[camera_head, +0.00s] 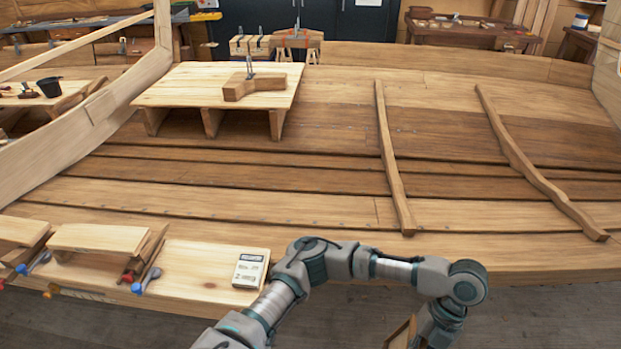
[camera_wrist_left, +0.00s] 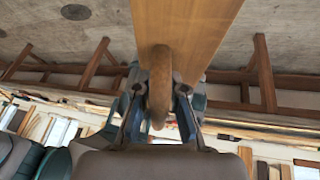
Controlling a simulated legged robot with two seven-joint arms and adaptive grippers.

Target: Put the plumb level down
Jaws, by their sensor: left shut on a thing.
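My left gripper (camera_wrist_left: 158,92) is shut on a rounded wooden piece (camera_wrist_left: 160,72), seen end-on between its fingers in the left wrist view. I take this to be the plumb level, though its full shape is hidden. A broad, smooth wooden board (camera_wrist_left: 187,28) shows just beyond it; I cannot tell whether it is part of the same thing. In the head view my left arm reaches across the front and bends down at the right. A small wooden part (camera_head: 402,333) shows beside its wrist at the bottom edge, where the picture cuts it off.
A plank surface (camera_head: 205,262) at the front left bears a white device with a display (camera_head: 250,268). Blue-headed clamps (camera_head: 146,280) stand along its edge. A raised plank platform (camera_head: 200,85) holds a wooden block. Two ribs (camera_head: 393,160) cross the hull planking, which is otherwise clear.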

